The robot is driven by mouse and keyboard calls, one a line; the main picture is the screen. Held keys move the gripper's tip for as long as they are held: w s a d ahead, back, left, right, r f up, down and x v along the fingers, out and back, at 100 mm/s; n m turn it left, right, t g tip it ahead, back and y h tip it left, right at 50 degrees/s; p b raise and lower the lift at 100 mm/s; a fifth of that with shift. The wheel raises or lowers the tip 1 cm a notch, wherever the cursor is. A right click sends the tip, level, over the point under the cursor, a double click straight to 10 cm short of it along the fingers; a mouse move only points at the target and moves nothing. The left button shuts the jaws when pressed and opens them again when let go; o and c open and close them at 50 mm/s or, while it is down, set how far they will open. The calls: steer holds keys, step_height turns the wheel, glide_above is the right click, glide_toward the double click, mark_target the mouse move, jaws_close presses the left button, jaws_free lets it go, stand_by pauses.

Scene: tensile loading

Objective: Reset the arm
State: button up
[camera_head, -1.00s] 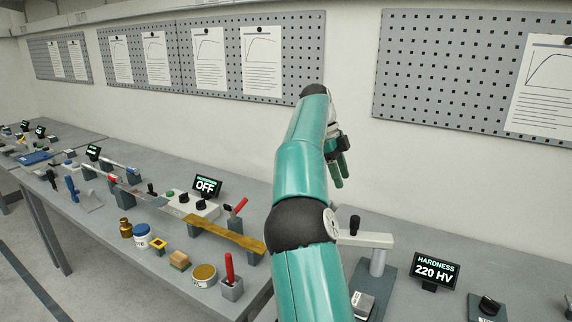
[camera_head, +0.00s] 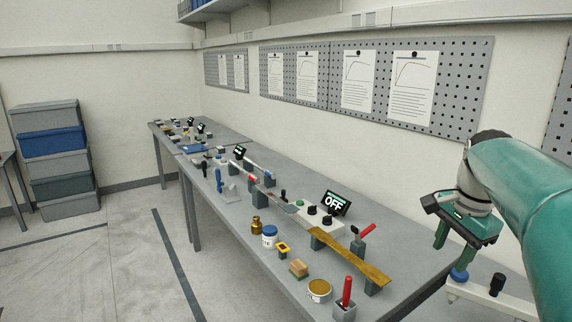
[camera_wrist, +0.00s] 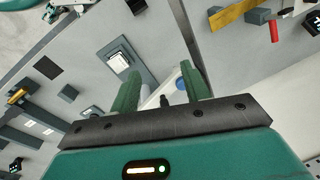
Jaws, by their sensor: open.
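My gripper (camera_head: 455,242) hangs at the end of my green arm on the right of the head view. Its two green fingers point down, with a clear gap between them, above the white arm of a bench device (camera_head: 490,298). In the wrist view my gripper (camera_wrist: 163,88) shows both fingers apart. A blue knob (camera_wrist: 180,82) and part of the white device appear behind the fingers, partly hidden by them. Nothing is held.
Pegboards (camera_head: 460,85) line the wall. Stacked crates (camera_head: 55,140) stand at the far left. The floor left of the bench is clear.

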steer(key=s+a+f+n+t, duration=0.2)
steer(key=s+a+f+n, duration=0.3)
steer(key=a, duration=0.5)
steer(key=s+a+f+n+t, duration=0.1)
steer(key=s+a+f+n, duration=0.3)
steer(key=s+a+n, duration=0.5)
steer(key=shift+s+a+f+n+t, duration=0.2)
steer(key=shift+a+f+n+t, duration=0.2)
steer(key=shift+a+n, duration=0.3)
